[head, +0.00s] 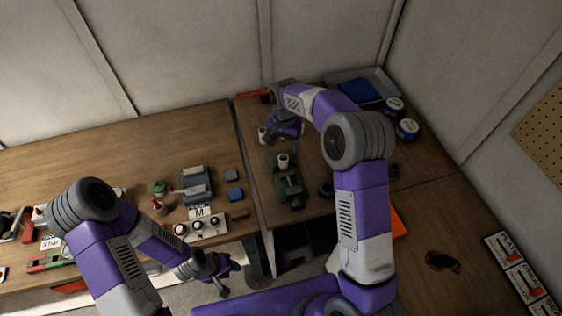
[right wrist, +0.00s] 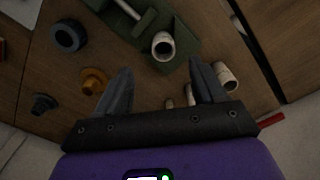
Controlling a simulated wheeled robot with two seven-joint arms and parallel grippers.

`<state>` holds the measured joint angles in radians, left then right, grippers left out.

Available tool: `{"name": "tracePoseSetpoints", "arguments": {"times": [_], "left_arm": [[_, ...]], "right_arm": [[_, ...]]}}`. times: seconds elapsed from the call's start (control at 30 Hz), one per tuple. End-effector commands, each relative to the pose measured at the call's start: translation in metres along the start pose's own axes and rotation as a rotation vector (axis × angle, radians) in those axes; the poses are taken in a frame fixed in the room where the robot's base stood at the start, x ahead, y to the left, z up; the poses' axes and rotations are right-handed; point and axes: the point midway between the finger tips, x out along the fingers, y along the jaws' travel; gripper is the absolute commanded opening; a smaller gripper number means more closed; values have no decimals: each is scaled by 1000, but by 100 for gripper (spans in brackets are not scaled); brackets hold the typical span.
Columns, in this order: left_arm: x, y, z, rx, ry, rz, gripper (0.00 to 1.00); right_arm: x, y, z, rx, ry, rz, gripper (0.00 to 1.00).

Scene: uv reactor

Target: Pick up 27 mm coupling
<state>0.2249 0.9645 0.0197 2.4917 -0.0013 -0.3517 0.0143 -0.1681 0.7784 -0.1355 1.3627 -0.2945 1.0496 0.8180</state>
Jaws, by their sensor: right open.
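Cream cylindrical couplings show, with no readable size, so I cannot tell which is the 27 mm one. One coupling (head: 283,160) stands in a green vise (head: 289,185); it also shows in the right wrist view (right wrist: 163,45). Another coupling (head: 263,135) is on the table near my right gripper (head: 287,128); a pale coupling (right wrist: 227,77) appears right of the fingers in the wrist view. Smaller pale pieces (right wrist: 190,95) are partly hidden behind the gripper body. My right gripper (right wrist: 162,68) is open and empty above the table. My left gripper (head: 217,268) hangs by the front table edge, its fingers unclear.
A dark ring (right wrist: 70,36), an orange fitting (right wrist: 94,80) and a dark fitting (right wrist: 43,104) are on the table at the wrist view's left. A grey tray (head: 378,82) and blue-and-white cans (head: 407,129) stand at the back right. A red object (head: 252,94) lies behind.

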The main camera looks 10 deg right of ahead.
Motion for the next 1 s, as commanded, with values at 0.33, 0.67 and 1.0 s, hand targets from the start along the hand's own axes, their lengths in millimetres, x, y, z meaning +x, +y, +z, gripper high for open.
{"name": "tracePoseSetpoints", "arguments": {"times": [0.33, 0.67, 1.0], "left_arm": [[13, -5, -1, 0, 1, 0, 37], [11, -4, -1, 0, 1, 0, 37], [11, -4, -1, 0, 1, 0, 37]], "right_arm": [[34, 1, 0, 0, -2, 1, 69], [80, 2, 4, 0, -2, 2, 69], [90, 2, 4, -1, 0, -1, 69]]}}
